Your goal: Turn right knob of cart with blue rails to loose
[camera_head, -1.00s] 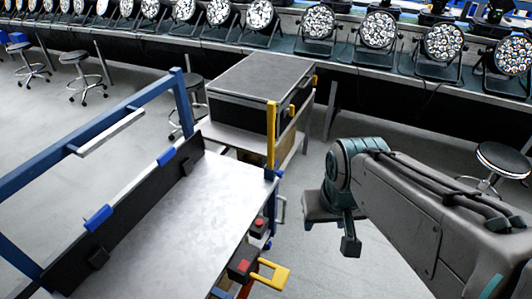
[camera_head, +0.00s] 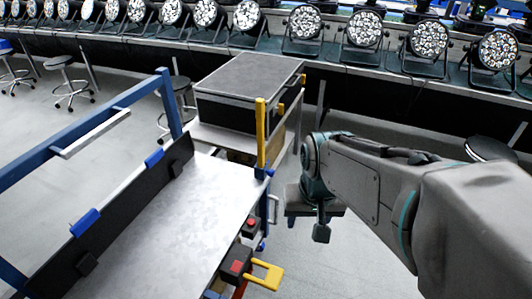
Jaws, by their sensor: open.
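The cart with blue rails (camera_head: 120,107) stands at the left, with a bare grey top (camera_head: 180,225). On its right side are two dark boxes with red faces, a nearer one (camera_head: 235,266) and a farther one (camera_head: 250,226). A yellow U-shaped handle (camera_head: 266,275) sticks out beside the nearer one. I cannot tell which part is the right knob or how it is set. My gripper (camera_head: 318,220) points down to the right of the cart, apart from it. It is open and empty; its fingers are only partly visible.
A dark case (camera_head: 247,90) sits on another cart behind, near an upright yellow post (camera_head: 261,135). A long bench with several par cans (camera_head: 362,28) runs across the back. Stools (camera_head: 68,85) stand at the left, one (camera_head: 490,149) at the right. Grey floor is clear right of the cart.

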